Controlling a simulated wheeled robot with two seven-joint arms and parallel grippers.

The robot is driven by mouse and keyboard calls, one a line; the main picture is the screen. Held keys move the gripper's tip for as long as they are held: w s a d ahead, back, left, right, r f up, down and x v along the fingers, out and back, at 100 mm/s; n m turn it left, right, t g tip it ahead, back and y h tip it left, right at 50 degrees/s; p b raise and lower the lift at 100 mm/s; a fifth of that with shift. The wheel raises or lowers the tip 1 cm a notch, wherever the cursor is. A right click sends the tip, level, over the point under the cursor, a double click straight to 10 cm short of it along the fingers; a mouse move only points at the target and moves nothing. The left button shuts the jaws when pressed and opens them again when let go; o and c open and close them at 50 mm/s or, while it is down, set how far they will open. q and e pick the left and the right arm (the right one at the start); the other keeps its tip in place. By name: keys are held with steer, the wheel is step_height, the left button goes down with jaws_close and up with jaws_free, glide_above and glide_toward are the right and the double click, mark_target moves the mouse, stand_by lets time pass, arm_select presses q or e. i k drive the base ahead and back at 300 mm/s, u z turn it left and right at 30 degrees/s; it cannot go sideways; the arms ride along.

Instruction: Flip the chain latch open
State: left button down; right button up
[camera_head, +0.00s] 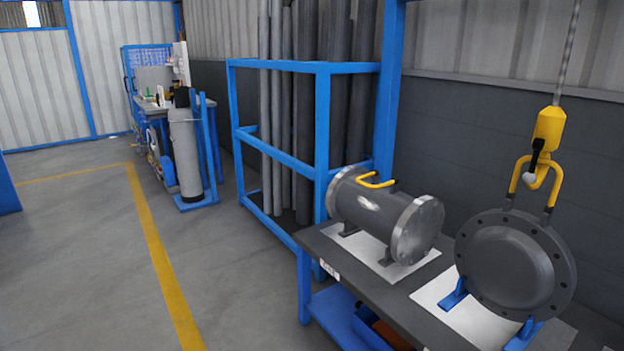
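A yellow chain block (549,128) hangs from a grey chain (568,52) at the upper right. Below it a small black and white latch or hook (533,168) meets a yellow handle (555,182). Whether the latch is open or closed is too small to tell. The handle stands on top of a dark round flange (509,266) with bolt holes around its rim. The flange stands upright in blue supports (453,294) on the table. Neither of my grippers is in view.
A metal flanged shell (376,212) with a yellow handle lies on the dark table (325,244), left of the flange. A blue rack (322,130) of pipes stands behind. A gas cylinder (186,150) and workbench are farther back. The floor at left is clear.

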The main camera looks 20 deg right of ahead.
mark_target(529, 177)
steer(key=z, duration=1.3)
steer(key=i, duration=1.15)
steer(key=z, duration=0.55)
steer(key=i, duration=0.3)
steer(key=z, duration=0.1)
steer(key=k, duration=0.45)
steer(key=i, duration=0.45)
